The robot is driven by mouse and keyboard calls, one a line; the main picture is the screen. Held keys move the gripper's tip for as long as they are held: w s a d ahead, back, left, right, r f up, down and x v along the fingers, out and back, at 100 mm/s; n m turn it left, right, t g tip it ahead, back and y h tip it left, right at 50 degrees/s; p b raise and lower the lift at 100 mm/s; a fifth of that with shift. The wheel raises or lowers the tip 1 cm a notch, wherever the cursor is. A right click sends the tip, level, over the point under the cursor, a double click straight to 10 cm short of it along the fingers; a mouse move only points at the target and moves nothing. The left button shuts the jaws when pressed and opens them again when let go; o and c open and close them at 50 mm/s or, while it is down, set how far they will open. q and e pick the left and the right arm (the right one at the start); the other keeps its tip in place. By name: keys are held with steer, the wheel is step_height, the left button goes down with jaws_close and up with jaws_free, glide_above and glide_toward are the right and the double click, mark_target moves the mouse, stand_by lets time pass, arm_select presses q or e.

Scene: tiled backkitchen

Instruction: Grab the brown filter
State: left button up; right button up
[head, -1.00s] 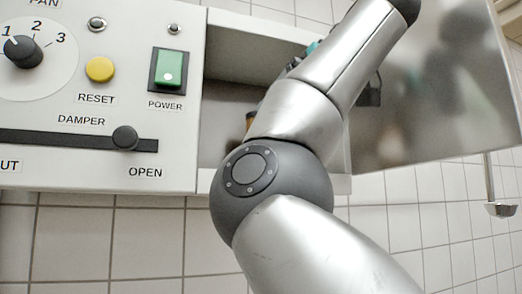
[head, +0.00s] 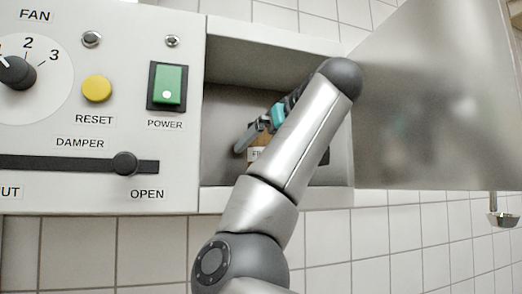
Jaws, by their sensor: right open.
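The brown filter (head: 262,139) is inside the open compartment right of the control panel. A pale label starting with "F" shows on its lower front; much of it is hidden behind my right arm. My right gripper (head: 250,134) is inside the compartment at the filter's upper left. It is open, with a grey finger in front of or beside the filter. I cannot tell whether it touches the filter. My left gripper is not in view.
The compartment (head: 222,178) has a raised frame around it. Its metal door (head: 440,110) stands open to the right. The control panel (head: 60,190) with a damper slider (head: 125,164) and green power switch (head: 168,85) is on the left. A ladle-like metal piece (head: 502,219) hangs at far right.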

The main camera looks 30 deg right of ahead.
mark_target(254, 153)
steer(key=p+x, duration=0.2)
steer(key=x, duration=0.1)
steer(key=shift+w+d, duration=0.1)
steer(key=shift+w, duration=0.25)
steer(key=shift+w+f, duration=0.2)
steer(key=shift+w, duration=0.25)
steer(key=shift+c, duration=1.3)
steer(key=c, duration=1.3)
steer(key=shift+o, duration=0.2)
steer(key=shift+s+r, duration=0.15)
